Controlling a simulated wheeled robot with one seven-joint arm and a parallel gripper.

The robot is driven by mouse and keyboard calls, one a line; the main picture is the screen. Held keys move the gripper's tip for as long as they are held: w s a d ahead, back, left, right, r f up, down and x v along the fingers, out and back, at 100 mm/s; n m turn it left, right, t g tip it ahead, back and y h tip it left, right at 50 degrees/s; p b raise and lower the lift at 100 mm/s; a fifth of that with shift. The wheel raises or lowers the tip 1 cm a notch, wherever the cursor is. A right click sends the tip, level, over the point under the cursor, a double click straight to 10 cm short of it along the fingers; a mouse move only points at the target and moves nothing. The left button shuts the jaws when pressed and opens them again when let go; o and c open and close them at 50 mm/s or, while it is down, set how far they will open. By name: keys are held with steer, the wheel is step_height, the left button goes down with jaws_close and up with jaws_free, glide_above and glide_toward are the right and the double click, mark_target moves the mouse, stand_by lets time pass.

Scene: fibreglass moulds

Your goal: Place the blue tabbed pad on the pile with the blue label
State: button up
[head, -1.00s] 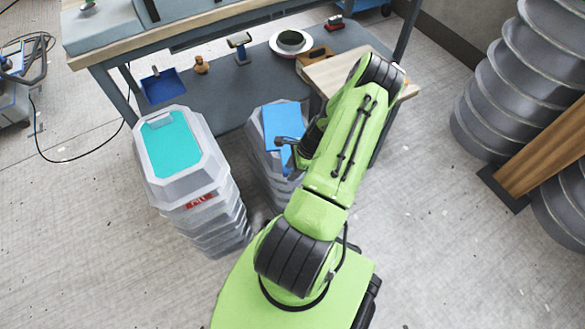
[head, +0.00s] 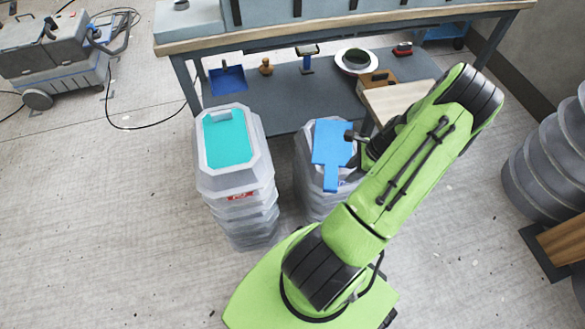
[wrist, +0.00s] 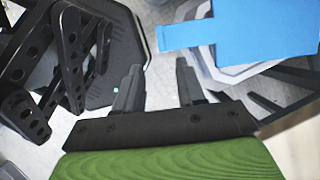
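The blue tabbed pad (head: 332,143) lies on top of the right pile of grey moulds (head: 308,165), its narrow tab pointing toward my base. A small blue label (head: 342,183) shows partly on that pile beside the tab. My gripper (head: 351,135) is at the pad's right edge in the head view. In the wrist view my gripper (wrist: 158,75) is open and empty, its two fingers apart. The pad (wrist: 265,30) is at the top right there, clear of the fingers.
A left pile of moulds (head: 205,178) carries a teal pad (head: 227,138) and a red label (head: 240,196). A workbench (head: 345,35) with a lower shelf stands behind both piles. Large grey ribbed forms (head: 540,170) stand at the right.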

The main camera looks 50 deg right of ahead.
steer(key=w+a+r+n+g+h, duration=0.1)
steer(key=w+a+r+n, duration=0.4)
steer(key=r, duration=0.3)
steer(key=w+a+r+n+h, duration=0.1)
steer(key=w+a+r+n, duration=0.2)
steer(key=a+r+n, duration=0.4)
steer(key=w+a+r+n+g+h, duration=0.1)
steer(key=w+a+r+n, duration=0.35)
steer(key=r, duration=0.45)
steer(key=s+a+r+n+t, duration=0.2)
steer(key=s+a+r+n, duration=0.2)
steer(key=a, duration=0.4)
steer(key=s+a+r+n+t, duration=0.2)
steer(key=s+a+r+n, duration=0.2)
steer(key=s+a+n, duration=0.2)
steer(key=shift+a+r+n, duration=0.25)
steer(key=shift+a+n, duration=0.8)
steer(key=shift+a, duration=0.2)
steer(key=shift+s, duration=0.1)
